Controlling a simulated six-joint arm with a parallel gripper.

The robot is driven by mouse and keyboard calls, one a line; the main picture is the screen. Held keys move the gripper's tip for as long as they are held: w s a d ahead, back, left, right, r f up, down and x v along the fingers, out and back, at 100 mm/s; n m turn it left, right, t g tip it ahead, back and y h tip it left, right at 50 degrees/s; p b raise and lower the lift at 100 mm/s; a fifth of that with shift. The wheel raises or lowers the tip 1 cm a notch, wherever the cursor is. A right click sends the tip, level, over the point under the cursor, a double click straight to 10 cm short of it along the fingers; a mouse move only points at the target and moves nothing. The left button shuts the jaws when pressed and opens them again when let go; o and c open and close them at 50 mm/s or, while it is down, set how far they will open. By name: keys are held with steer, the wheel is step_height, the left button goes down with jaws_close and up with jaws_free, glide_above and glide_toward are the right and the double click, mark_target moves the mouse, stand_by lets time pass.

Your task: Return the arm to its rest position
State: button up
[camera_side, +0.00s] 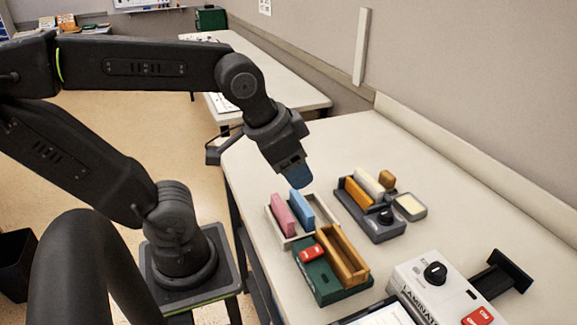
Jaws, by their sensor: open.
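My gripper (297,174) hangs at the end of my arm, above the far-left part of the white table (262,160). It points down and is open, with nothing seen between its fingers. It is apart from the things on the table. A light tray (272,228) with a pink block (283,214) and a blue block (301,208) stands just below and in front of it.
A green base (318,281) holds an orange tray (341,256) and a red item (311,253). A dark holder (382,230) with yellow and cream blocks stands right of them. A laminator (440,284) sits at the front right. The wall (470,90) borders the table.

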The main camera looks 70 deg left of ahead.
steer(key=shift+s+f+n, duration=0.25)
steer(key=shift+s+n, duration=0.1)
steer(key=shift+n, duration=0.05)
steer(key=shift+s, duration=0.1)
